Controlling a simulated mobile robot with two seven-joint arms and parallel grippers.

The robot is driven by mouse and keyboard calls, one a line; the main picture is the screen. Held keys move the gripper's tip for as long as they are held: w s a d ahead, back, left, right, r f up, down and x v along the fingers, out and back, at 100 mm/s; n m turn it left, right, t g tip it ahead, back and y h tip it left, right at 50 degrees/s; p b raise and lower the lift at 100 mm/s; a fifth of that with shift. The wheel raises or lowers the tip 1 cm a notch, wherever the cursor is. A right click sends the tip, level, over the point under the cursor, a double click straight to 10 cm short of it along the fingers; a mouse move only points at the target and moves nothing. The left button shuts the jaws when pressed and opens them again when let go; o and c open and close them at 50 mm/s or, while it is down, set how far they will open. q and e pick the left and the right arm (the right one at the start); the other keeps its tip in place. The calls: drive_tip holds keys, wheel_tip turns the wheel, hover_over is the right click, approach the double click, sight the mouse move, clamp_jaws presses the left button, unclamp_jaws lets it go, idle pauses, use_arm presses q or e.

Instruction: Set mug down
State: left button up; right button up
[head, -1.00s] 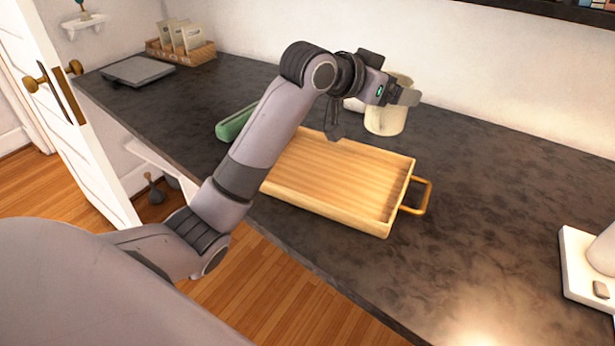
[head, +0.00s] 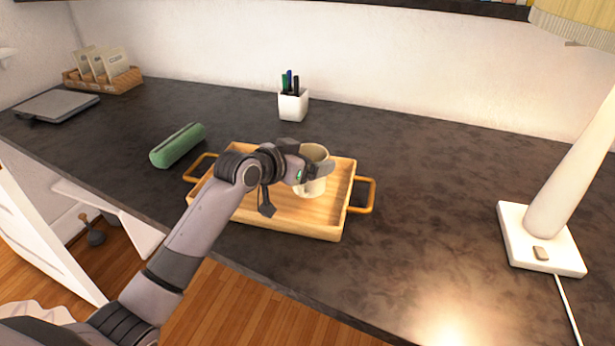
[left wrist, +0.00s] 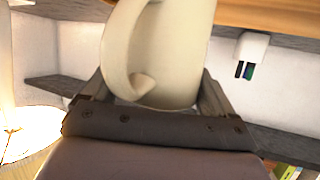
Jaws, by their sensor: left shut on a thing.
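A cream mug (head: 313,180) is upright over the right half of a wooden tray (head: 328,231) in the head view. My left gripper (head: 318,170) is shut on the mug. I cannot tell whether the mug's base touches the tray floor. In the left wrist view the mug (left wrist: 178,50) and its handle fill the space between the fingers of the gripper (left wrist: 155,95). The gripper and wrist hide part of the mug and of the tray in the head view. My right gripper is not in view.
The tray stands on a dark counter (head: 430,190). A green case (head: 178,146) lies to its left and a white pen cup (head: 293,105) stands behind it. A lamp base (head: 540,240) stands at right. A basket of packets (head: 103,75) is at far left. Counter right of the tray is clear.

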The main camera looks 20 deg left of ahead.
use_arm(q)
drive_tip(key=shift+f, duration=2.25)
drive_tip(key=shift+f, duration=0.15)
drive_tip(key=o, duration=1)
drive_tip(key=shift+f, duration=0.1)
drive_tip(key=shift+o, duration=0.2)
drive_tip(key=shift+r, duration=0.2)
drive_tip(key=v, duration=1.2)
drive_tip(key=shift+s+a, duration=0.1)
